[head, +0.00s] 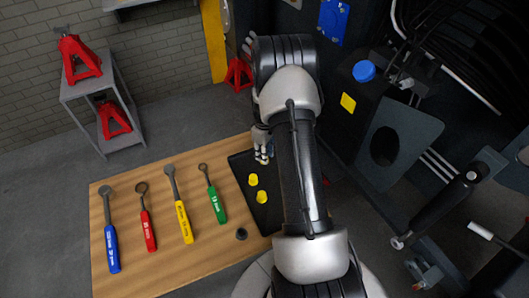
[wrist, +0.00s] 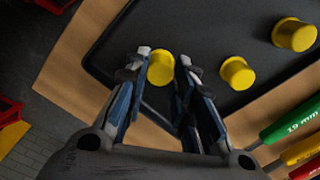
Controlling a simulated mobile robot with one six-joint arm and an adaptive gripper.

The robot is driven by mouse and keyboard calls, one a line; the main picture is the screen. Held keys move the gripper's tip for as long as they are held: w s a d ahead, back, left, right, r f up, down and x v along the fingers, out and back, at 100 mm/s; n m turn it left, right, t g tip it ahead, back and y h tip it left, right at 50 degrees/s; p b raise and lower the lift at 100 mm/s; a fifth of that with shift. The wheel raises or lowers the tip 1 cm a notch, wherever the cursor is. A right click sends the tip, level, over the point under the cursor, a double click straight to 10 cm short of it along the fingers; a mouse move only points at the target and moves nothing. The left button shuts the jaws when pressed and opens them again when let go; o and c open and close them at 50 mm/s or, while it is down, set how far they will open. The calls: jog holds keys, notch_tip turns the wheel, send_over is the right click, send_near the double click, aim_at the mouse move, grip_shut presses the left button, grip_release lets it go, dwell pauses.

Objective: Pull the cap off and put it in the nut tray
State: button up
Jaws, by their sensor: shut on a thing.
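My gripper (wrist: 164,56) is shut on a yellow cap (wrist: 161,73), which sits between its two fingertips in the wrist view. In that view the held cap is over the dark tray (wrist: 200,25), near its edge; I cannot tell whether it touches the tray floor. Two more yellow caps, a nearer one (wrist: 237,73) and a farther one (wrist: 295,34), are in the tray to the right of the gripper. In the head view my gripper (head: 263,157) is at the far end of the black tray (head: 241,162), with the held cap hard to make out.
Wrenches with blue (head: 112,248), red (head: 149,231), yellow (head: 183,222) and green (head: 216,205) handles lie on the wooden table (head: 130,187) left of the tray. A small dark part (head: 241,234) lies near the tray. The chassis, with a blue cap (head: 364,71), stands at right.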

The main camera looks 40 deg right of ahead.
jog(key=o, duration=0.9)
notch_tip(320, 180, up, 12)
dwell(0.6)
